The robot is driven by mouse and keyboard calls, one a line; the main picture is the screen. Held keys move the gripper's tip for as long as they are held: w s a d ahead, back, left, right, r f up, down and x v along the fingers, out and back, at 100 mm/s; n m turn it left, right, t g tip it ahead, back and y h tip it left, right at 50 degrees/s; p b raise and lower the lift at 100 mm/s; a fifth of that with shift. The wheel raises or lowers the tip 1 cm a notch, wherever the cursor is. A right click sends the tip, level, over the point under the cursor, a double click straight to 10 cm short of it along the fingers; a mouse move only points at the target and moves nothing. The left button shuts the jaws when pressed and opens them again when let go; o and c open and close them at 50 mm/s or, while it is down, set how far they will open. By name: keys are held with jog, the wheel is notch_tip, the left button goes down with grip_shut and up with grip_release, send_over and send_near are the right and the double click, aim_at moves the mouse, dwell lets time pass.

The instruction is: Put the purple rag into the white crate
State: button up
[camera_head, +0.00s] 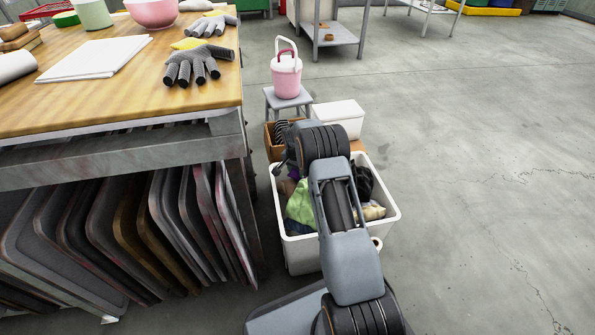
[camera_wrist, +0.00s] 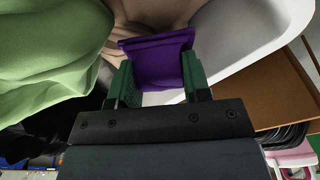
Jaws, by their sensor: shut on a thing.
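The purple rag (camera_wrist: 158,58) is between the two green fingers of my gripper (camera_wrist: 157,76) in the wrist view, and my gripper is shut on it. A small purple patch (camera_head: 294,173) shows inside the crate outline in the head view, beside my arm. The white crate (camera_head: 391,190) stands on the floor below my arm; its pale wall also shows in the wrist view (camera_wrist: 240,38). My arm hides my fingers and part of the crate in the head view. I cannot tell whether the rag touches the crate's contents.
A green cloth (camera_head: 301,203), a black cloth and beige cloths lie in the crate. Behind it are a brown box, a white box (camera_head: 340,119) and a stool with a pink bucket (camera_head: 286,76). A wooden workbench (camera_head: 130,75) stands at left; the floor at right is clear.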

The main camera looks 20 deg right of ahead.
jog(key=shift+f, duration=0.2)
jog(key=o, duration=0.9)
jog(key=shift+r, duration=0.1)
